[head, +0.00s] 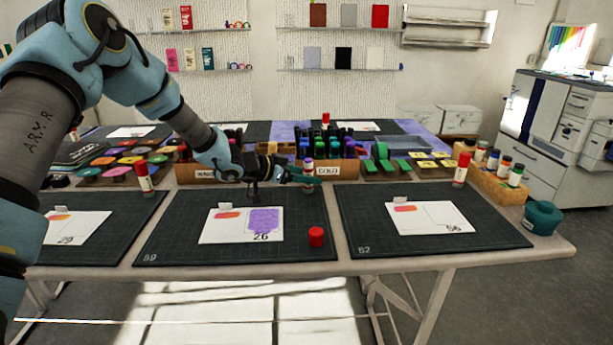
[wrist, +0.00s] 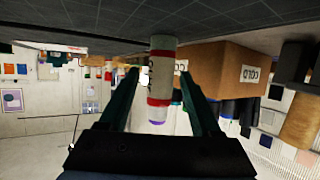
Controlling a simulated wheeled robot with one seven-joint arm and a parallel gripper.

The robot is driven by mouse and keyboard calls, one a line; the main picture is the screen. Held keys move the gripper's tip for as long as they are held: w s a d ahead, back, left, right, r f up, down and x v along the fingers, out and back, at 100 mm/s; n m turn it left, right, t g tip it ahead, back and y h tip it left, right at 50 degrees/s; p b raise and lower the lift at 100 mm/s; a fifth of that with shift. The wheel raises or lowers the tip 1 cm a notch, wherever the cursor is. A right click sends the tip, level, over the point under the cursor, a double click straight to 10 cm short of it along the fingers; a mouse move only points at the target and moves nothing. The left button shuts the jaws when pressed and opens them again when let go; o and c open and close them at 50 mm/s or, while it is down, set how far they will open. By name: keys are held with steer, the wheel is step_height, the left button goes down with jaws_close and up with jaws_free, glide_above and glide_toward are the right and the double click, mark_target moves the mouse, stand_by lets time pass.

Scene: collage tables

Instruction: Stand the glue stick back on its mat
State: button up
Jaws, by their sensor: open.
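The glue stick (head: 308,184), white and red with its purple end uncovered, stands upright near the back edge of the middle mat (head: 180,237). In the wrist view, which is upside down, the glue stick (wrist: 162,75) shows between the teal fingers of my gripper (wrist: 158,78), its base at the mat. My gripper (head: 304,178) is open around it; I see a gap beside the fingers, but contact is hard to tell. A red cap (head: 316,237) sits on the mat's right front part. A card (head: 230,228) marked 26, with a purple patch, lies on the same mat.
Other glue sticks stand on the left (head: 144,178) and right (head: 461,169). A teal pot (head: 542,217) sits at the right table end. The middle mat's front is mostly clear.

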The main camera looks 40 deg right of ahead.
steer(key=shift+r, duration=0.25)
steer(key=r+v, duration=0.1)
steer(key=v, duration=1.1)
steer(key=w+a+n+t+y, duration=0.4)
steer(key=w+a+n+t, duration=0.15)
steer(key=a, duration=0.65)
steer(key=w+a+n+t+y, duration=0.35)
steer(key=w+a, duration=0.35)
steer(key=a, duration=0.6)
steer(key=s+a+f+n+g+y, duration=0.1)
steer(key=s+a+n+y, duration=0.25)
steer(key=a, duration=0.55)
steer(key=s+a+n+g+y, duration=0.15)
steer(key=s+a+n, duration=0.3)
steer(key=a, duration=0.55)
steer(key=s+a+n+g, duration=0.2)
steer(key=s+a, duration=0.2)
steer(key=s, duration=0.5)
steer(key=shift+s+f, duration=0.2)
steer(key=shift+s, duration=0.05)
steer(key=shift+y, duration=0.25)
